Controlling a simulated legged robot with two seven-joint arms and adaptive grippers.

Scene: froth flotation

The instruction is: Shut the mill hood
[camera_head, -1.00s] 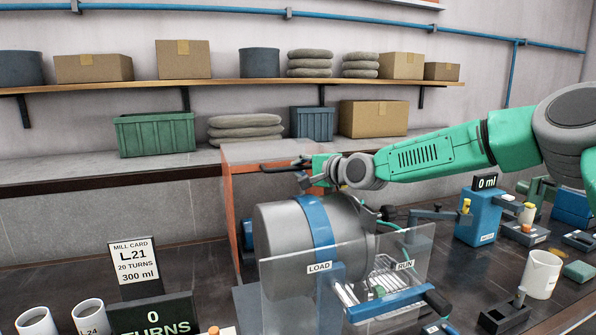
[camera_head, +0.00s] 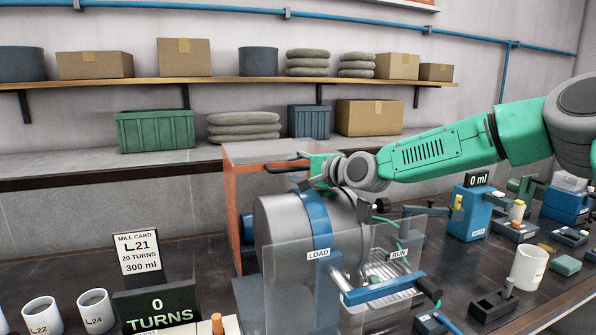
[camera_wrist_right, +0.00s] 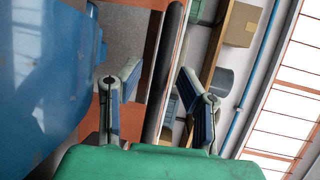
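The grey mill drum (camera_head: 283,232) with a blue band (camera_head: 317,222) lies on its side on the bench. An orange-edged hood (camera_head: 232,205) stands upright behind it, and I take this to be the mill hood in a raised position. My right gripper (camera_head: 292,164) is at the hood's upper edge; its fingers are small and dark in the head view. In the right wrist view, the two fingers (camera_wrist_right: 160,80) are spread, with a dark bar (camera_wrist_right: 168,70) running between them. I cannot tell whether either finger touches it. My left gripper is not in view.
A clear panel labelled LOAD (camera_head: 318,254) and RUN stands before the drum. A mill card (camera_head: 138,254) and turns display (camera_head: 155,310) are at the left, near white cups (camera_head: 95,308). A blue dispenser (camera_head: 473,213) and white beaker (camera_head: 528,268) are at the right.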

